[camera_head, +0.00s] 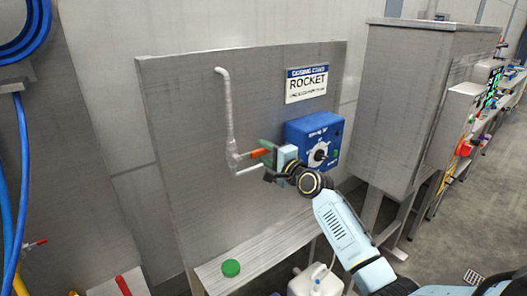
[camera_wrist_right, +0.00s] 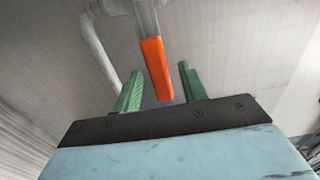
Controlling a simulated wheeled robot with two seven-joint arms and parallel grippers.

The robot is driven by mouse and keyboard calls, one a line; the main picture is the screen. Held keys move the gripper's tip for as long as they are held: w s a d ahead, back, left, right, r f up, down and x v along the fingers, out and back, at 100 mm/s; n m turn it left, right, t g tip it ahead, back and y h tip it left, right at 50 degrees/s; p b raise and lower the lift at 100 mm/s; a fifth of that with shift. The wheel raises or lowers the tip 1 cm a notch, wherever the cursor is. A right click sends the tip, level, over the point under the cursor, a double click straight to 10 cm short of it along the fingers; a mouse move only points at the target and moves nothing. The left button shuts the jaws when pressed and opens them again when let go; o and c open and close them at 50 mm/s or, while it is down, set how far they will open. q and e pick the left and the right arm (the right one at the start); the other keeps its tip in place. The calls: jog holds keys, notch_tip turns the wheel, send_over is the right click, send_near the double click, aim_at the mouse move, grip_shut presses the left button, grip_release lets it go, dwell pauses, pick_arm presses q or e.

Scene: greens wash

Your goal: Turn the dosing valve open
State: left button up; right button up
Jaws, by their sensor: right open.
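The dosing valve's orange handle (camera_head: 260,153) sticks out to the right from a grey pipe (camera_head: 230,120) on the steel back panel. In the right wrist view the orange handle (camera_wrist_right: 156,68) hangs from its metal stem, with its free end between the two green fingers. My right gripper (camera_head: 268,156) is at the handle in the head view. In the wrist view the right gripper (camera_wrist_right: 160,88) is open, with visible gaps between the handle and each finger. My left gripper is not in view.
A blue dosing box (camera_head: 328,130) with a dial stands just right of my right gripper, below a ROCKET sign (camera_head: 307,84). A green round object (camera_head: 231,268) lies on the steel shelf (camera_head: 262,250). A steel cabinet (camera_head: 395,105) stands at the right.

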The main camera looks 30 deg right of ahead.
jog(key=shift+w, duration=0.75)
grip_shut()
